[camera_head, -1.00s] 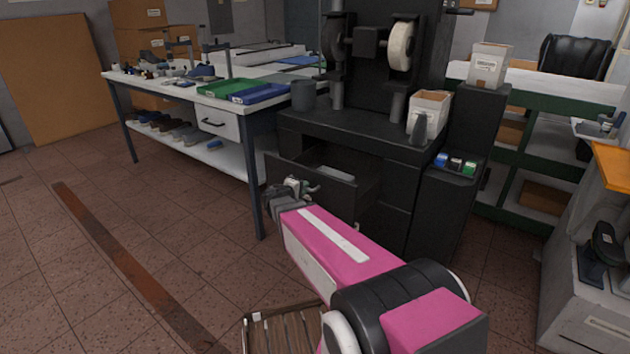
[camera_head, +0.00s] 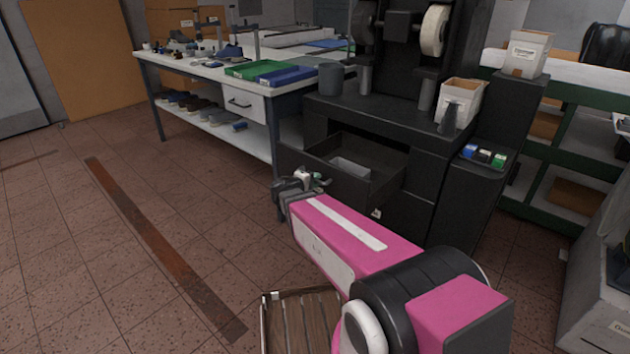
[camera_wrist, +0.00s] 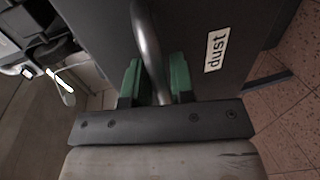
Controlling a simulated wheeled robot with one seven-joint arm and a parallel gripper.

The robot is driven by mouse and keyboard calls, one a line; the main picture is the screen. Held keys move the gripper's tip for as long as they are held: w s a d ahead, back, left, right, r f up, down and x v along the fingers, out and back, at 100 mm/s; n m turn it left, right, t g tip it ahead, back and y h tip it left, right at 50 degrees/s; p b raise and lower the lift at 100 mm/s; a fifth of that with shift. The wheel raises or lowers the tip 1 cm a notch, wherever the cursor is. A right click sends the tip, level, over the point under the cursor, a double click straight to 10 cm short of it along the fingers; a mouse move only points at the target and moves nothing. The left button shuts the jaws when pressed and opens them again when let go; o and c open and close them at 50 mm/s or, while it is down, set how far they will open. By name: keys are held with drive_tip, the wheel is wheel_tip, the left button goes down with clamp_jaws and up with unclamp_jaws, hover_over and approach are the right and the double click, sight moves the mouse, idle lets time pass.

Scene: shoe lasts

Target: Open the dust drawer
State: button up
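The dust drawer (camera_head: 365,151) is a black drawer in the black grinding machine's cabinet. It stands pulled out, and a light grey patch shows inside it. In the wrist view its front (camera_wrist: 215,25) fills the middle and bears a white "dust" label (camera_wrist: 216,50). A curved metal handle (camera_wrist: 147,40) runs between the green fingers of my gripper (camera_wrist: 155,80), which look shut on it. In the head view my gripper (camera_head: 300,181) is at the drawer's front, partly hidden by its own wrist.
The grinding machine's cabinet (camera_head: 425,150) stands around the drawer. A white workbench (camera_head: 215,82) with green and blue trays is to the left. A slatted wooden item (camera_head: 300,320) lies low in front, near my arm. Tiled floor is free at the left.

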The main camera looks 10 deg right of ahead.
drive_tip(key=shift+o, duration=0.8)
drive_tip(key=v, duration=1)
drive_tip(key=shift+s+a, duration=0.25)
drive_tip(key=shift+a, duration=0.05)
drive_tip(key=s+d+f+m+g+y, duration=0.7)
drive_tip(key=s+d+f+g+y, duration=0.2)
drive_tip(key=y, duration=0.3)
drive_tip(key=shift+s+f+m+g, duration=0.25)
drive_tip(key=shift+f+m+g, duration=0.05)
drive_tip(key=shift+f, duration=0.3)
drive_tip(key=shift+d, duration=0.2)
